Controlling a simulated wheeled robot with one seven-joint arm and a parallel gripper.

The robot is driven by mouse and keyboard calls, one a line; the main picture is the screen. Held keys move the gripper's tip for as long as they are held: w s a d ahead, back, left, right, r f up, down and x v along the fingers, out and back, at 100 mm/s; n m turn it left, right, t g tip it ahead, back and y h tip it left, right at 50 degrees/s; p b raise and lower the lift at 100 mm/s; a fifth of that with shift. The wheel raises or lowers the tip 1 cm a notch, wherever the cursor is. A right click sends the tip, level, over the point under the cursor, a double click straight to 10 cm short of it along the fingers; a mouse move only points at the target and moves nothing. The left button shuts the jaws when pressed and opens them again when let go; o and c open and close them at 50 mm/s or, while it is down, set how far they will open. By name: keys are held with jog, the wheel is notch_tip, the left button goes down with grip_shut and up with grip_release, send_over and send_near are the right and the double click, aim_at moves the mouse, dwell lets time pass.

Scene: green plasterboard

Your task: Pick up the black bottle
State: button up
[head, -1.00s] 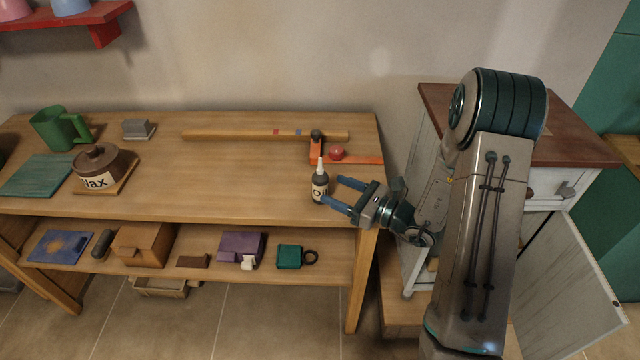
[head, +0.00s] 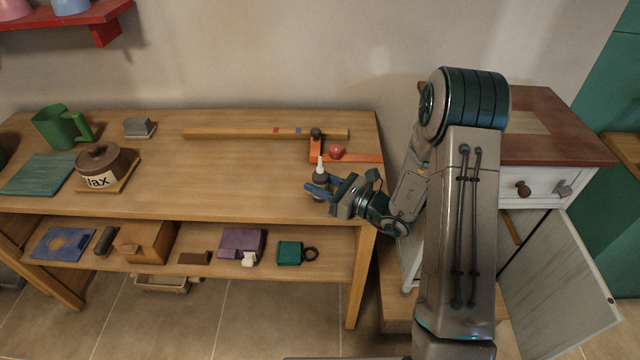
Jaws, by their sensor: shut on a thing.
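The black bottle (head: 320,174) stands upright near the front right of the wooden workbench, with a white pointed nozzle on top. My gripper (head: 318,188) reaches in from the right, and its blue fingers are closed around the bottle's body. The fingers hide the bottle's lower part and most of its label. The bottle's base is hidden, so I cannot tell whether it touches the bench.
An orange square tool (head: 316,150) and a red round object (head: 337,151) lie just behind the bottle. A long wooden bar (head: 240,133) lies further back. A wax pot (head: 100,165) and green mug (head: 62,127) stand at left. A white cabinet (head: 545,185) is at right.

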jog(key=shift+r, duration=0.15)
notch_tip(320, 180, up, 10)
jog(key=shift+f, duration=0.1)
dwell(0.6)
dwell(0.5)
